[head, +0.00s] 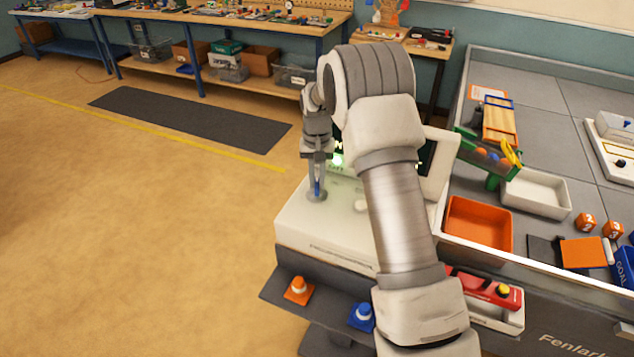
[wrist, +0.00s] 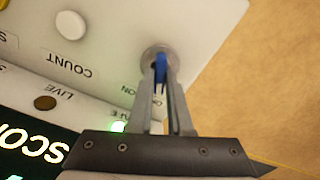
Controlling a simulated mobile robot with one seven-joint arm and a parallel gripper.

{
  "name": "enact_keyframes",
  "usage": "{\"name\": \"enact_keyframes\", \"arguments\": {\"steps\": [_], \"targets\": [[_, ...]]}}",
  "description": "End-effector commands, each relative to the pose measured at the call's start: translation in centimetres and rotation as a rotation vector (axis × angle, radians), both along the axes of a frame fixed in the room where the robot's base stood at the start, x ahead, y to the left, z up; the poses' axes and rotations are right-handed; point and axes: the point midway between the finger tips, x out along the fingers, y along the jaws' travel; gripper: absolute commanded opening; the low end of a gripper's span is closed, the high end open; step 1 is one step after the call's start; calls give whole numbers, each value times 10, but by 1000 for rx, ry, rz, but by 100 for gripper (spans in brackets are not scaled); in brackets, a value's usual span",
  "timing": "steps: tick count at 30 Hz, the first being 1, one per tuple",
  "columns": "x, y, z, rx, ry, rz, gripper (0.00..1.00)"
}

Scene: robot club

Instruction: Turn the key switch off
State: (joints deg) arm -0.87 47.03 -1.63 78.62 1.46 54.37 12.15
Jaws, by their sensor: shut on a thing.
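The key switch is a round metal collar (wrist: 153,55) with a blue key (wrist: 161,68) in it, near the corner of a white console (head: 318,228). My gripper (head: 316,190) points down at it from above. In the wrist view my gripper (wrist: 163,72) is shut on the blue key, one finger on each side. The key is upright in its collar, and its lower part is hidden. Lettering beside the collar seems to end in "ON". A green light (wrist: 118,127) glows near the display; it also shows in the head view (head: 338,160).
A white button (wrist: 70,25) marked COUNT and a dark LIVE light (wrist: 45,103) sit on the console. An orange tray (head: 478,222) lies to the right. The floor at left is clear.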

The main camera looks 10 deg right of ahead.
Motion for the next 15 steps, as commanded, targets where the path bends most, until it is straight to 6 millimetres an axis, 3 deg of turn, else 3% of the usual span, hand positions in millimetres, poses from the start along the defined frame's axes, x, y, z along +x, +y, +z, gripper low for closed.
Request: {"name": "enact_keyframes", "arguments": {"steps": [15], "targets": [[0,0,1,0,-1,340,0]]}}
